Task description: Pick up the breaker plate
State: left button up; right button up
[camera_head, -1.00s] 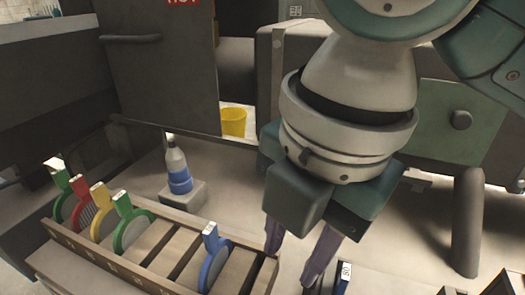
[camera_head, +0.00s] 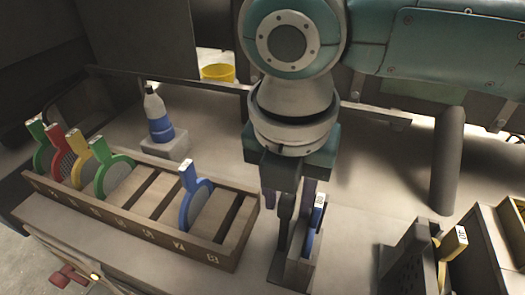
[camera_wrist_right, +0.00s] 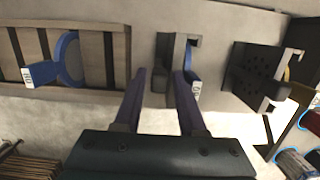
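My right gripper (camera_head: 287,200) points down, open, over a small grey stand (camera_head: 300,262) at the front middle of the bench. A blue-handled piece with a white label (camera_head: 315,225) stands upright in it, close to the right finger. In the right wrist view my open fingers (camera_wrist_right: 160,75) lie near the stand (camera_wrist_right: 163,50), with the blue piece (camera_wrist_right: 189,62) by the right fingertip. A dark perforated plate (camera_head: 404,258) stands farther right and also shows in the wrist view (camera_wrist_right: 258,70). I cannot tell which one is the breaker plate. My left gripper is out of view.
A wooden rack (camera_head: 130,223) at the left holds green, red, yellow and blue-handled discs. A blue-banded bottle (camera_head: 157,118) stands on a block behind it. A wooden box (camera_head: 490,235) is at the right edge. A grey post (camera_head: 447,160) rises at the right rear.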

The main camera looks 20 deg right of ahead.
jog(key=shift+f, duration=0.25)
grip_shut()
jog(key=shift+w+r, duration=0.1)
jog(key=shift+r, duration=0.05)
dwell(1.1)
